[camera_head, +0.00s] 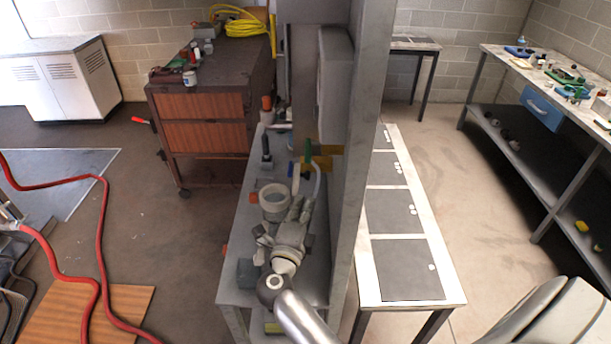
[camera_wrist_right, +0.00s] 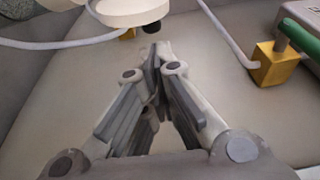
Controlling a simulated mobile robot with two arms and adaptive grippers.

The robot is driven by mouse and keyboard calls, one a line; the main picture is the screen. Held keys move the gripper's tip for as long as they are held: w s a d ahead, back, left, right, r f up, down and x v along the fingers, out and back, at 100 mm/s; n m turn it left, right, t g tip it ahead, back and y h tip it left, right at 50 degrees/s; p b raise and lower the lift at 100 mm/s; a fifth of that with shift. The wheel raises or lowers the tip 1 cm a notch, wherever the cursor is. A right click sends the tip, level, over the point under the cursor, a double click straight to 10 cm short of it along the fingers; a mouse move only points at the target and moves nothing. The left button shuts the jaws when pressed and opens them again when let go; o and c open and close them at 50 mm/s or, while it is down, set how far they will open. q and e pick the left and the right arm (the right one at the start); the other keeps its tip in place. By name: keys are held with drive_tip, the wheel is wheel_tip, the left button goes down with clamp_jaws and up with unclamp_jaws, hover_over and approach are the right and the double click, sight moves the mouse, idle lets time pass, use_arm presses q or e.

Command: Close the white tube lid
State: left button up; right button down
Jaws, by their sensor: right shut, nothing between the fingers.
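A pale round tube (camera_head: 274,203) stands on the grey bench, just left of my right gripper; its round top faces up, with a light rim around a greyer middle. My right gripper (camera_head: 303,204) is beside it, fingers pointing away from me. In the right wrist view the gripper (camera_wrist_right: 160,50) is shut and empty, its fingertips close below a white round part (camera_wrist_right: 128,12) with a small dark knob (camera_wrist_right: 152,28) under it. This part is cut off by the top edge, and I cannot tell whether it is the lid. My left gripper is not in view.
A grey post (camera_head: 365,150) stands right of the gripper. A brass block (camera_wrist_right: 275,65) with a green handle (camera_wrist_right: 300,40) and a thin white pipe (camera_wrist_right: 228,35) are to the right in the wrist view. The grey bench (camera_head: 240,235) holds several small fittings behind the tube.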

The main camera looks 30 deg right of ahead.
use_arm(q)
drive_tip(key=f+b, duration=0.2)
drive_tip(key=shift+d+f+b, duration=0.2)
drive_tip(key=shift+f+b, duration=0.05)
drive_tip(key=shift+b, duration=0.15)
use_arm(e)
drive_tip(key=w+d+m+g, duration=0.1)
drive_tip(key=w+d, duration=0.5)
drive_tip(key=d, duration=0.2)
drive_tip(key=shift+d, duration=0.15)
drive_tip(key=shift+f, duration=0.1)
drive_tip(key=shift+w, duration=0.1)
